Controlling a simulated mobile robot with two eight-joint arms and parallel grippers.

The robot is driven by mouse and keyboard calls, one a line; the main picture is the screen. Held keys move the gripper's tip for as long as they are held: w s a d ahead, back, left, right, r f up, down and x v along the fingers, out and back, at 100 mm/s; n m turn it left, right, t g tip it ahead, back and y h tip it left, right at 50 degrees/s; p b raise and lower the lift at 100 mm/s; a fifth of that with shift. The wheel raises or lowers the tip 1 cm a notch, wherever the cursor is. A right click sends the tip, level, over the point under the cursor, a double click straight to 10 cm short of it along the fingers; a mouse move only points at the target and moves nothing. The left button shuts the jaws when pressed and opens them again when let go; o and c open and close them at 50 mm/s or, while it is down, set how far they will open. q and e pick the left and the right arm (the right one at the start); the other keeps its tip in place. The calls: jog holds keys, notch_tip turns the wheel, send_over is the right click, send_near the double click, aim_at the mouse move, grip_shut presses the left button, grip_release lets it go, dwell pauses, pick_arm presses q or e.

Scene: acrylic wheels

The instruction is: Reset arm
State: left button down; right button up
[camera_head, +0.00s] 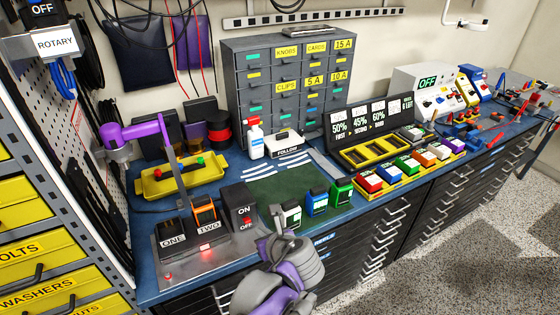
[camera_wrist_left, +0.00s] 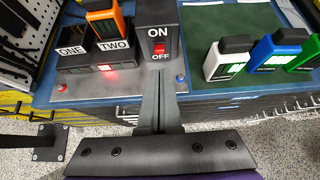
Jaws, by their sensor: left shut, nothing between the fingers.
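My left gripper (camera_head: 272,238) is at the front edge of the blue bench, to the right of the ON/OFF switch box (camera_head: 241,212). Its fingers are closed together and empty, and they show in the left wrist view (camera_wrist_left: 161,100) just below the same switch box (camera_wrist_left: 158,40). Nothing is seen held in them. My right gripper is in neither view.
The grey plate carries the ONE and TWO slots (camera_head: 173,236) with a lit red lamp; an orange-topped block (camera_head: 205,210) stands at TWO. White, blue (camera_head: 317,203) and green blocks stand on the green mat. Drawer handles (camera_head: 391,216) stick out in front. The floor (camera_head: 480,230) is clear.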

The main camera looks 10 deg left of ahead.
pick_arm(q)
jog(key=s+a+f+n+g+h, duration=0.1)
jog(key=s+a+f+n+h, duration=0.2)
jog(key=s+n, duration=0.7)
jog(key=s+a+f+n+g+h, duration=0.2)
jog(key=s+n, duration=0.8)
jog(key=n, duration=0.9)
notch_tip(320, 180, down, 3)
jog(key=shift+a+r+h, duration=0.2)
jog(key=shift+a+h, duration=0.4)
jog(key=shift+a, duration=0.3)
